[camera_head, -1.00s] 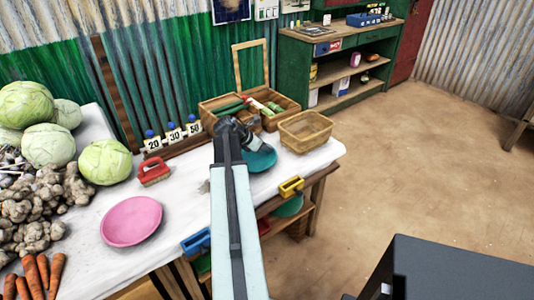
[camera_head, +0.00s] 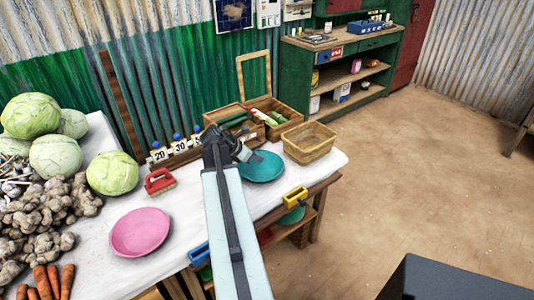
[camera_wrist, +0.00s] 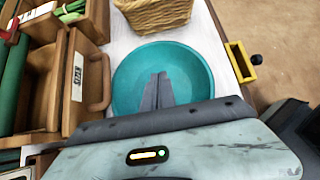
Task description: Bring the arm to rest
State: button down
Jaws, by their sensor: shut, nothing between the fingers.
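My gripper (camera_head: 243,153) is at the end of my outstretched arm over the white table (camera_head: 200,222). In the wrist view my gripper (camera_wrist: 158,92) shows its two fingers together, shut and empty, above the teal plate (camera_wrist: 195,65). The teal plate (camera_head: 263,168) lies on the table just right of my gripper in the head view. I cannot tell how high the fingers are above it. The wrist hides part of the table near the plate.
A wicker basket (camera_head: 308,143) stands close behind the plate, beside an open wooden box (camera_head: 268,128). A pink plate (camera_head: 140,232), a red brush (camera_head: 160,182), cabbages (camera_head: 113,173) and numbered blocks (camera_head: 180,147) are to the left.

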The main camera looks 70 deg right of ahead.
jog(key=p+v, duration=0.2)
jog(key=v, duration=0.2)
jog(key=shift+w+a+r, duration=0.1)
jog(key=shift+a+r, duration=0.05)
